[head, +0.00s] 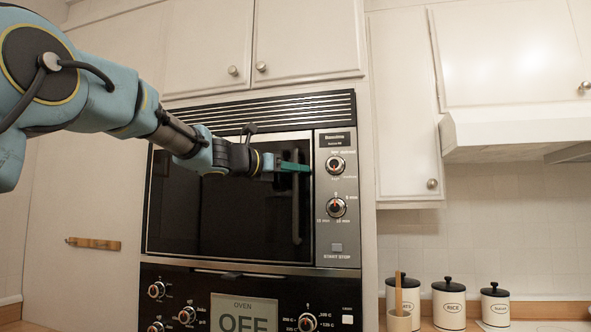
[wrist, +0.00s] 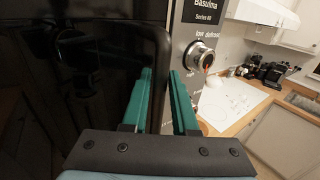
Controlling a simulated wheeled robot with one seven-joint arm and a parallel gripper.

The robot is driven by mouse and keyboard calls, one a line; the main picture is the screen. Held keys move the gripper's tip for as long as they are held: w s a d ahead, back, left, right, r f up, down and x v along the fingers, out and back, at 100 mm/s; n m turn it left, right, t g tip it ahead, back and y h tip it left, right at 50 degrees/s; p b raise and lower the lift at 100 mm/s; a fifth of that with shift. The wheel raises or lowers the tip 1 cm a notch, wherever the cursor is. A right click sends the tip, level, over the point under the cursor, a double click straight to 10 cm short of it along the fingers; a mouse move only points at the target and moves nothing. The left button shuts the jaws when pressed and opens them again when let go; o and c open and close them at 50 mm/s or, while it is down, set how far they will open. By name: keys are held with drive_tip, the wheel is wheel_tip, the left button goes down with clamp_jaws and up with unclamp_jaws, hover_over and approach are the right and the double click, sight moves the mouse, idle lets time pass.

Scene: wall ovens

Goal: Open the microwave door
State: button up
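The microwave door (head: 225,210) is a dark glass panel in the upper part of the wall unit, and it looks shut. Its vertical handle (head: 296,218) runs down the door's right side. My gripper (head: 293,167) is at the upper part of the handle, fingers pointing right. In the wrist view my gripper (wrist: 161,75) has its two green fingers apart with a gap between them. The dark door (wrist: 110,75) fills the left of that view.
The control panel with two knobs (head: 336,207) is just right of the door. The oven panel (head: 245,310) is below, and cabinets (head: 308,40) are above. White canisters (head: 449,305) stand on the counter at right. A range hood (head: 515,135) juts out at upper right.

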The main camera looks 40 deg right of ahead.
clamp_jaws()
idle(1.2)
